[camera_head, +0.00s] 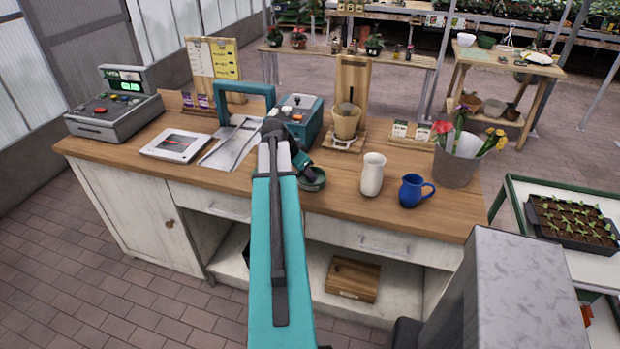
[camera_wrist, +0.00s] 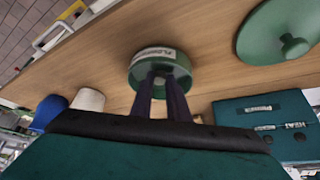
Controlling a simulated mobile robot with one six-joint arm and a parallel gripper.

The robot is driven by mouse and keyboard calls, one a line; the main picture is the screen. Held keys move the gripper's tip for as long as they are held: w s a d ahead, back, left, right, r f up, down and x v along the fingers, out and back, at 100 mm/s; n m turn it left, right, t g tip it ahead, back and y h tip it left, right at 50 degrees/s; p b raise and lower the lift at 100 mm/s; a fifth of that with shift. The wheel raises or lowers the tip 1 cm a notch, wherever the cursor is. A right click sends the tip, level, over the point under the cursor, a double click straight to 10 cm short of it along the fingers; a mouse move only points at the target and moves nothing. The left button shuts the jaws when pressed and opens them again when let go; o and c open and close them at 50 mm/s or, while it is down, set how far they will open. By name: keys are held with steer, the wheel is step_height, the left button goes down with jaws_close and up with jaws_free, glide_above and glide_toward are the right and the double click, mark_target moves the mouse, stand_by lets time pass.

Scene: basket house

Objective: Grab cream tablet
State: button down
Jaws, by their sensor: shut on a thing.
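The cream tablet (camera_head: 181,145) lies flat on the left part of the wooden counter, with a dark picture on its screen. My gripper (camera_wrist: 164,86) is apart from it, to its right in the head view. In the wrist view my gripper is shut on a small round green tin (camera_wrist: 140,78) with a pale label. In the head view the tin (camera_head: 313,181) shows near the counter's front edge, just beyond my wrist; whether it touches the counter I cannot tell. The tablet is not recognisable in the wrist view.
A teal box (camera_head: 301,122), cream vase (camera_head: 372,174), blue jug (camera_head: 412,191) and flower bucket (camera_head: 457,161) stand rightward. A green knobbed disc (camera_wrist: 262,38) is near the tin.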

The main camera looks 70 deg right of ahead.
steer(key=shift+r, duration=0.2)
steer(key=shift+r+b, duration=0.8)
steer(key=shift+r, duration=0.45)
steer(key=shift+a+r, duration=0.1)
steer(key=shift+r, duration=0.2)
steer(key=s+a+r+b, duration=0.1)
steer(key=s+a+b, duration=0.1)
steer(key=a+b, duration=1.2)
steer(key=shift+a+r+b, duration=0.2)
steer(key=shift+a+b, duration=0.1)
steer(key=shift+a, duration=0.5)
steer(key=shift+w, duration=0.1)
